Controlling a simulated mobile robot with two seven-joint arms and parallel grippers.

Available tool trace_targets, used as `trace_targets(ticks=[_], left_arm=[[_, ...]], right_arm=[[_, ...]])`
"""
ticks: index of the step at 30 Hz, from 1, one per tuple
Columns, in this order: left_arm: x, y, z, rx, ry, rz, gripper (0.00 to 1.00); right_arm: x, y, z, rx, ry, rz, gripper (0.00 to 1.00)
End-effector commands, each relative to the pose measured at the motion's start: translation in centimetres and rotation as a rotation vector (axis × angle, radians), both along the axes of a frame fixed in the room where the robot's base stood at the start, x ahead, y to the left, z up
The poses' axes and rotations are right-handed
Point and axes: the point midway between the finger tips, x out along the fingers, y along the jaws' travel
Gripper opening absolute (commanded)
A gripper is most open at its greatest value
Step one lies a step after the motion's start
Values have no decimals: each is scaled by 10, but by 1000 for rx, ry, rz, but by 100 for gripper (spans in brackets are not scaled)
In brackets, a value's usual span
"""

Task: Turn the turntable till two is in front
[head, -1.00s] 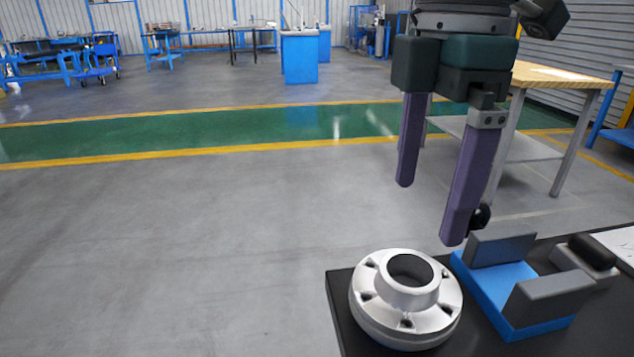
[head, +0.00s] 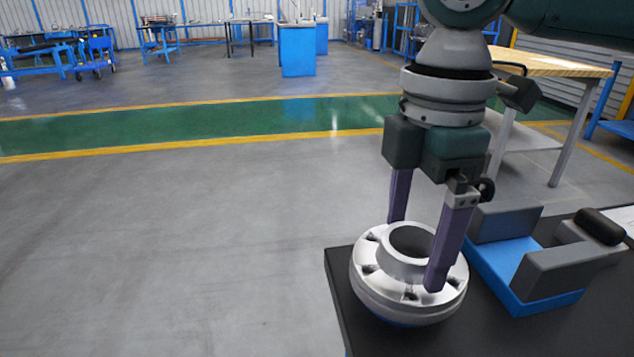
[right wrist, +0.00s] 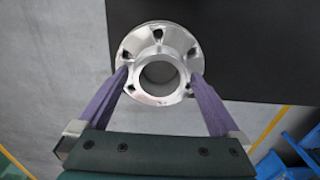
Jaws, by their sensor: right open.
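A silver flanged shell (head: 372,285) with a raised round collar and several holes in its flange sits near the left edge of the black table. A sliver of blue (head: 402,321) shows under its front rim; the rest of what it stands on is hidden. No number can be read on it. My right gripper (head: 416,256) points down over the shell, its purple fingers open on either side of the collar. In the right wrist view the shell (right wrist: 160,37) lies between and beyond the fingertips (right wrist: 160,76); I cannot tell whether they touch it. My left gripper is not in view.
Right of the shell stands a blue fixture (head: 500,262) with grey upright blocks. A grey block with a black rounded top (head: 600,226) is beyond it. The black table top (head: 345,275) ends just left of the shell. A wooden-topped bench (head: 550,64) stands behind.

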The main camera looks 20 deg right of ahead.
Motion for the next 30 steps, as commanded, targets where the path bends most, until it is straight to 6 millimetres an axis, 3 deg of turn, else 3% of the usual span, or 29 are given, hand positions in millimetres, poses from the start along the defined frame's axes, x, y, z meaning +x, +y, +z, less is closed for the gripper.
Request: trace_targets(ticks=[2, 27, 30], left_arm=[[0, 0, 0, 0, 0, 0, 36], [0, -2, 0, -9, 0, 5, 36], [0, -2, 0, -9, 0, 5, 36]], right_arm=[[0, 0, 0, 0, 0, 0, 100], [0, 0, 1, 0, 0, 0, 7], [0, 0, 1, 0, 0, 0, 0]])
